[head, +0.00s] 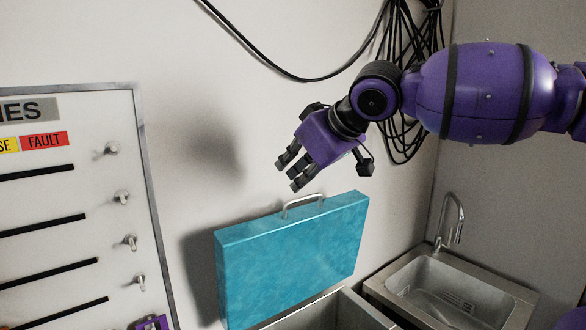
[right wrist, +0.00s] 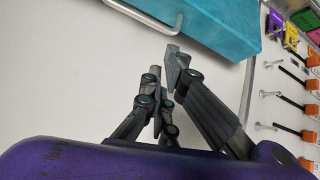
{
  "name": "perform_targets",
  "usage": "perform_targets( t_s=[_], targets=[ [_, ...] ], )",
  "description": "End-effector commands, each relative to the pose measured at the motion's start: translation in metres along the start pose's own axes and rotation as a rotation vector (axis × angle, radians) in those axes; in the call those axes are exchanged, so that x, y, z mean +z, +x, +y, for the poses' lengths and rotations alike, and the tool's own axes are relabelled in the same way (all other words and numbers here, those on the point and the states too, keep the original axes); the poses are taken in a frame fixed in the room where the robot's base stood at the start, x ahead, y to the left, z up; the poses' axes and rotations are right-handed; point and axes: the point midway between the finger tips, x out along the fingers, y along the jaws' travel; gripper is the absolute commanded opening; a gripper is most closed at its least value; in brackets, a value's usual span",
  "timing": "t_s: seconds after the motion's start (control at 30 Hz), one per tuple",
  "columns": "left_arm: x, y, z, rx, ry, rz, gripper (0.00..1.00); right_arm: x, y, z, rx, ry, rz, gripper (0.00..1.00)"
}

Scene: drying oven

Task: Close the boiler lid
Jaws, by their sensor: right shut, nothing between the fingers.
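The boiler lid (head: 290,255) is a teal slab standing raised, nearly upright, behind the grey metal boiler box (head: 335,312). A metal bar handle (head: 303,203) sits on its top edge. My right gripper (head: 291,177) is above the handle, apart from it, shut and empty. In the right wrist view, the shut fingers (right wrist: 164,60) point toward the teal lid (right wrist: 225,20) and its handle (right wrist: 150,22), with a gap visible between them. My left gripper is not in view.
A white panel (head: 75,215) with switches and black strips stands at the left. A steel sink (head: 455,290) with a tap (head: 453,215) is at the right. Black cables (head: 400,45) hang on the wall behind my right arm. The wall left of the gripper is bare.

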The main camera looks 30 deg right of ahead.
Motion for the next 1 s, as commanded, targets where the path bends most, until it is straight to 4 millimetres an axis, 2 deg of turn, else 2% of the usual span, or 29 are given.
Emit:
perform_targets(
  t_s=[0.03, 0.1, 0.3, 0.43, 1.0],
  targets=[
    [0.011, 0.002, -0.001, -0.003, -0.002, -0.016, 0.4, 0.006, 0.018, 0.001, 0.0, 0.001, -0.015, 0.0],
    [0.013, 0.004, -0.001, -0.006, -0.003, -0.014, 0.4, 0.005, 0.028, 0.0, 0.001, 0.0, -0.012, 0.0],
    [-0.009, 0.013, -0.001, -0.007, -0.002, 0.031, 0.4, 0.002, 0.044, 0.001, 0.001, 0.001, -0.004, 0.0],
    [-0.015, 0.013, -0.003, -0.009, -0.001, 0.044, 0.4, 0.0, 0.045, 0.0, 0.001, 0.0, 0.0, 0.0],
    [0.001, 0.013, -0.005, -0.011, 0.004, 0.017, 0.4, -0.001, 0.05, 0.004, 0.005, -0.001, 0.022, 0.0]
  ],
)
